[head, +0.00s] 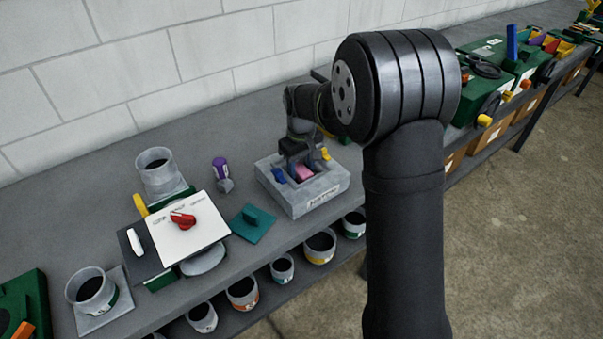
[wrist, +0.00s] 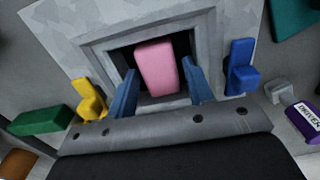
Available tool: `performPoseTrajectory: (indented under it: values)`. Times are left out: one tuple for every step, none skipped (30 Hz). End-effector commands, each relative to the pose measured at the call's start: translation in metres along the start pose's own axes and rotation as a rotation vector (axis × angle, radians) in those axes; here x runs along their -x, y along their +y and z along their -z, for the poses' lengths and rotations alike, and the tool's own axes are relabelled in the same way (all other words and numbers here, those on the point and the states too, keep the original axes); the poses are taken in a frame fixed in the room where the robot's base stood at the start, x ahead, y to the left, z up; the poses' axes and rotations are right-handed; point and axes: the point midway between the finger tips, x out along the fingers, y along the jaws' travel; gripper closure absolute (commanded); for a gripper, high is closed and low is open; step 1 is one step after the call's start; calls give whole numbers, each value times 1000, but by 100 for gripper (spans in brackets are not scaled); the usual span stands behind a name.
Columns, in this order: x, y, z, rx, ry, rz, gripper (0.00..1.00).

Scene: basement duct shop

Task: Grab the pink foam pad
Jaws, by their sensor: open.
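The pink foam pad (wrist: 157,68) lies in the square dark opening of a grey box (head: 322,203). In the head view the pad (head: 304,173) shows as a small pink patch below my gripper. My gripper (wrist: 157,88) is open, with one blue finger on each side of the pad's near end in the wrist view. I cannot tell whether the fingers touch it. In the head view my gripper (head: 297,162) is over the box, and the arm covers part of it. The bottom of the opening is hidden.
A blue clip (wrist: 240,70) and a yellow clip (wrist: 90,100) stand at the box's sides. A purple-topped driver (head: 221,174), a teal plate (head: 253,223) and a white panel with a red knob (head: 187,226) are to the left. Several cups stand on the lower shelf.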

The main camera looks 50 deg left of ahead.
Motion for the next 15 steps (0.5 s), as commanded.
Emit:
performPoseTrajectory:
  values:
    - [-1, 0, 0, 0, 0, 0, 53]
    - [-1, 0, 0, 0, 1, 0, 53]
    - [0, 0, 0, 0, 1, 0, 53]
    - [0, 0, 0, 0, 1, 0, 53]
    - [0, 0, 0, 0, 1, 0, 53]
    - [0, 0, 0, 0, 0, 0, 59]
    - [0, 0, 0, 0, 0, 0, 64]
    - [0, 0, 0, 0, 0, 0, 70]
    - [0, 0, 0, 0, 0, 0, 78]
    - [0, 0, 0, 0, 0, 0, 84]
    - [0, 0, 0, 0, 0, 0, 86]
    - [0, 0, 0, 0, 0, 0, 86]
    - [0, 0, 0, 0, 0, 0, 86]
    - [0, 0, 0, 0, 0, 0, 86]
    - [0, 0, 0, 0, 0, 0, 86]
